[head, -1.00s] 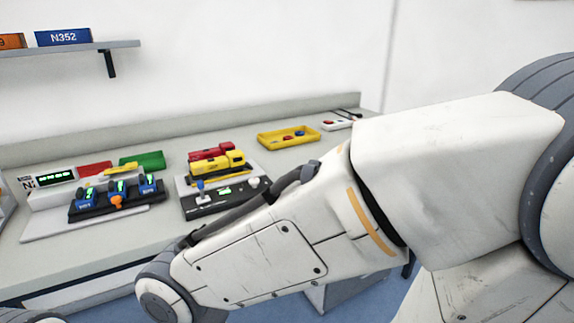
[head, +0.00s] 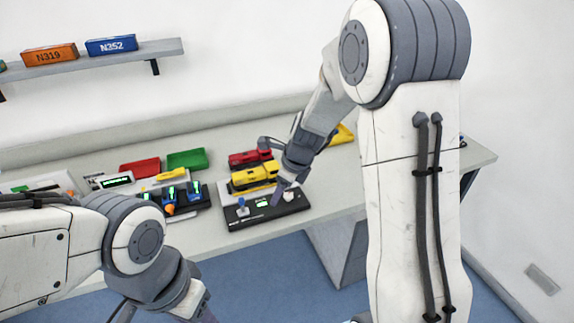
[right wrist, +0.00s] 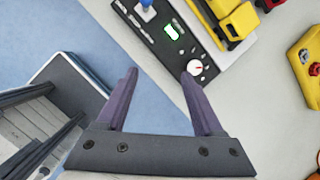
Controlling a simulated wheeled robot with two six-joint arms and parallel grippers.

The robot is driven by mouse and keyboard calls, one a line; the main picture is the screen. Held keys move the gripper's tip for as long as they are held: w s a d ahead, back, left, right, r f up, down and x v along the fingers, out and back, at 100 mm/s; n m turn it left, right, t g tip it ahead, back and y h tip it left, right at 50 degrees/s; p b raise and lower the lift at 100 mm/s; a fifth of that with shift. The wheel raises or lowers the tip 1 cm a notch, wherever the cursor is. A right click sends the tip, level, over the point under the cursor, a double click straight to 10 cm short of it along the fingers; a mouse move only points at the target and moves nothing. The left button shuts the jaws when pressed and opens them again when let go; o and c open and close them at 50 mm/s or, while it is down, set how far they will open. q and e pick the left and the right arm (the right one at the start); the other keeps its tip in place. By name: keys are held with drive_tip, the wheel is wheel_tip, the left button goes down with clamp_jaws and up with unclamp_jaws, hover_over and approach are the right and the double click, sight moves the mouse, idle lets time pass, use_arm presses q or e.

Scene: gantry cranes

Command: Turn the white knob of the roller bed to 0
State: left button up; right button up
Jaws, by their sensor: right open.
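The white knob (head: 289,195) is at the right end of the roller bed's black control panel (head: 236,223). The panel also has a lit green display and a blue joystick. In the right wrist view the knob (right wrist: 195,68) is round, white and red-marked on a dial, just beyond the right fingertip. My right gripper (right wrist: 158,73) is open with nothing between its fingers. In the head view my right gripper (head: 279,190) is close to the knob, partly hiding the panel; contact cannot be told. My left gripper (head: 204,313) is cut off at the bottom edge.
A yellow locomotive (head: 254,176) and a red one (head: 250,157) stand behind the panel. Another console with blue levers (head: 172,194) is to the left. Red (head: 140,167) and green (head: 187,159) trays lie behind it. A yellow tray (head: 342,134) is partly behind my right arm.

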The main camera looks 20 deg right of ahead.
sight(289, 195)
drive_tip(key=w+d+m+p, duration=0.2)
drive_tip(key=w+d+m, duration=0.1)
drive_tip(key=d+m, duration=0.3)
drive_tip(key=shift+t+h, duration=0.3)
drive_tip(key=shift+t, duration=0.1)
drive_tip(key=b+x, duration=0.2)
drive_tip(key=x, duration=0.7)
drive_tip(key=shift+w+f+b, duration=0.1)
drive_tip(key=shift+f+b, duration=0.1)
drive_tip(key=shift+b, duration=0.2)
use_arm(q)
drive_tip(key=shift+r, duration=0.45)
use_arm(e)
clamp_jaws()
